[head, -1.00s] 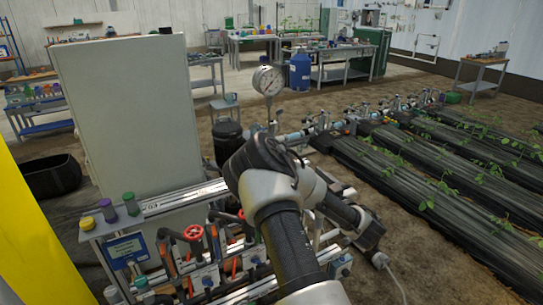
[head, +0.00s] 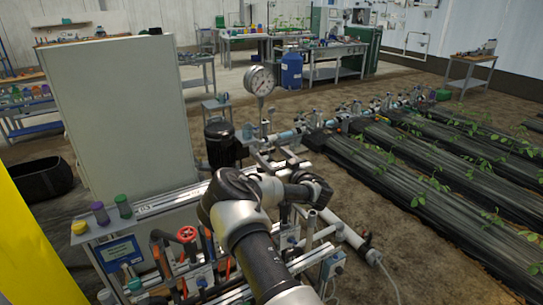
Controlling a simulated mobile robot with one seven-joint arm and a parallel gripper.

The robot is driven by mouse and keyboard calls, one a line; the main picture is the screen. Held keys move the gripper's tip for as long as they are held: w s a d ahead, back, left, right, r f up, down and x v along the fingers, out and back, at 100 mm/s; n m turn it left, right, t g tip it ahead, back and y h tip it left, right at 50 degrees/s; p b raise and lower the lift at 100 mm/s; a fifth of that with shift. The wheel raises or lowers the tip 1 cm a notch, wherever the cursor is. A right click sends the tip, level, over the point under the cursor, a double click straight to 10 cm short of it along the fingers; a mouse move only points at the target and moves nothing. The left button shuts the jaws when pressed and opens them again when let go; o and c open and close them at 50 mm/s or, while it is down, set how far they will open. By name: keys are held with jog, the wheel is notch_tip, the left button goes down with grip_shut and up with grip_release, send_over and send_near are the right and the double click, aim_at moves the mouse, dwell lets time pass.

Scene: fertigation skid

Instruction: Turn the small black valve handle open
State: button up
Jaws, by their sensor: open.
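A small black handle (head: 366,241) stands up from the light pipe at the right end of the skid. It is small in the picture, and I cannot tell its exact angle or whether it is the task's valve handle. My arm rises from the bottom middle and bends right over the skid. Its dark far end is left of and above this handle, apart from it in the picture. My gripper's fingers do not show. My arm hides part of the skid's middle.
A red valve wheel (head: 186,234) and several pipes crowd the skid left of my arm. A grey cabinet (head: 130,110) stands behind. A pressure gauge (head: 260,80) rises beyond my arm. A yellow post (head: 35,245) is at left. Bare floor lies right of the skid.

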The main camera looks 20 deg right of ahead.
jog(key=shift+w+a, duration=0.15)
jog(key=shift+w, duration=0.45)
jog(key=c, duration=1)
jog(key=shift+c, duration=0.2)
